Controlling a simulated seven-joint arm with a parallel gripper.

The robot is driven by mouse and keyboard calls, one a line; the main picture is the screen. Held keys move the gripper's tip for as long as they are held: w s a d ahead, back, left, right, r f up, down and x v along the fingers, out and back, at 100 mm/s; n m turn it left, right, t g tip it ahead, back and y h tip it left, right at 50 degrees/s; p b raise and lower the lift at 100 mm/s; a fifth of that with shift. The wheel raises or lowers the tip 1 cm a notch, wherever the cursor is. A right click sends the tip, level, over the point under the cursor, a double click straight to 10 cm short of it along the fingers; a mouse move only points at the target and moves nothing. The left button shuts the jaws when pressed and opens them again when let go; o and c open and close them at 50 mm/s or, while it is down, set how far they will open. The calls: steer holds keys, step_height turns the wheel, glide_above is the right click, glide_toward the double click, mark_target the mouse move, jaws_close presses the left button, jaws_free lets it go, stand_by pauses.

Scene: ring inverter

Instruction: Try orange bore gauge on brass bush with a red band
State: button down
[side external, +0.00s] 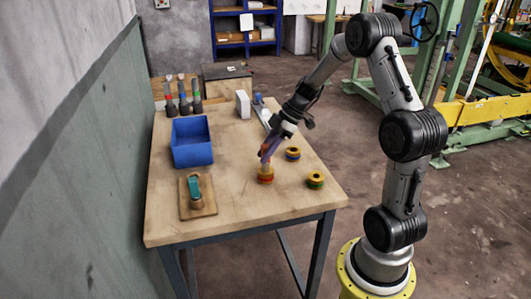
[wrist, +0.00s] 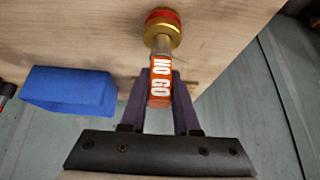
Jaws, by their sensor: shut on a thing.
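My gripper (side external: 267,152) is shut on the orange bore gauge, and its two purple fingers also show in the wrist view (wrist: 160,95). The orange bore gauge (wrist: 160,82) has a handle marked NO GO and a metal plug end. The plug end points at the brass bush with a red band (wrist: 162,28) and overlaps its near face there. I cannot tell whether the plug is inside the bore or only at its mouth. In the side view the red-banded bush (side external: 266,175) stands on the table directly below my gripper.
A blue-banded bush (side external: 293,153) and a green-banded bush (side external: 315,181) stand to the right. A blue bin (side external: 192,145) and a wooden board with a teal piece (side external: 196,190) are to the left. Several handled tools (side external: 183,98) and a white block (side external: 243,104) stand behind.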

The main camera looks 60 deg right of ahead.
steer(key=shift+r, duration=2.6)
